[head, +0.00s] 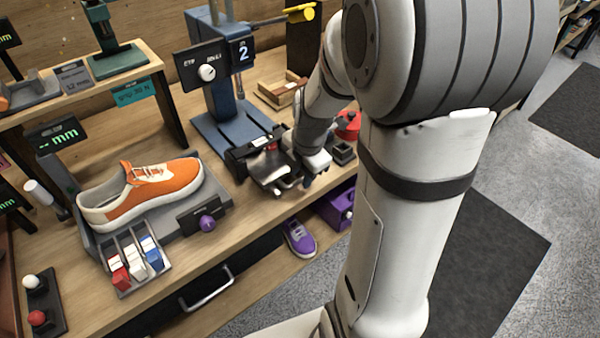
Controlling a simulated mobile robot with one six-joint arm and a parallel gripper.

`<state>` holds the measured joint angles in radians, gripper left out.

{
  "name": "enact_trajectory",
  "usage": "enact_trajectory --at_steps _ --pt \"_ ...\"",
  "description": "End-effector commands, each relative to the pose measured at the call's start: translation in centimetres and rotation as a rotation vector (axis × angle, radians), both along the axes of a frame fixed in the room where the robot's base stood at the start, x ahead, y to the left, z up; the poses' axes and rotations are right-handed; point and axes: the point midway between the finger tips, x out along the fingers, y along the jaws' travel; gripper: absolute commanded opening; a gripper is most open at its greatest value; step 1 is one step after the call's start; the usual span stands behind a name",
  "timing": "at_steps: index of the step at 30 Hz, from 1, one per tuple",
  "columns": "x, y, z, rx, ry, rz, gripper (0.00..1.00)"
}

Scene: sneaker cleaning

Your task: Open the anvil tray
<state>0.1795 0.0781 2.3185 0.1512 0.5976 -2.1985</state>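A blue press (215,130) labelled 2 stands on the bench, with a dark knob panel on its front. A grey and black tray-like part (262,170), likely the anvil tray, sits at the front of the press base. It appears to reach out past the dark front of the base, but I cannot tell how far it is open. My gripper (290,184) is low at the right front of this part, close to or touching it. My wrist hides part of it. The fingers are small and overlap the tray, so their grip is unclear.
An orange sneaker (150,190) rests on a grey stand at the left, behind red, white and blue switches (136,260). A purple box (337,205) and a purple shoe (299,238) are near the bench front. A red-topped item (349,124) is close to my wrist.

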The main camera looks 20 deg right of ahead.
Motion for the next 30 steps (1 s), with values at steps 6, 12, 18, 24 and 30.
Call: enact_trajectory --at_steps 6,12,18,24,30 --pt "-0.4 -0.3 3.4 -0.002 -0.007 -0.002 0.33" --pt "-1.0 -0.4 6.4 -0.002 -0.005 -0.001 0.33" --pt "-1.3 -0.4 7.4 -0.001 -0.001 0.001 0.33" --pt "-1.3 -0.4 7.4 -0.001 -0.001 0.001 0.33" --pt "-1.3 -0.4 7.4 -0.001 -0.001 0.001 0.33"
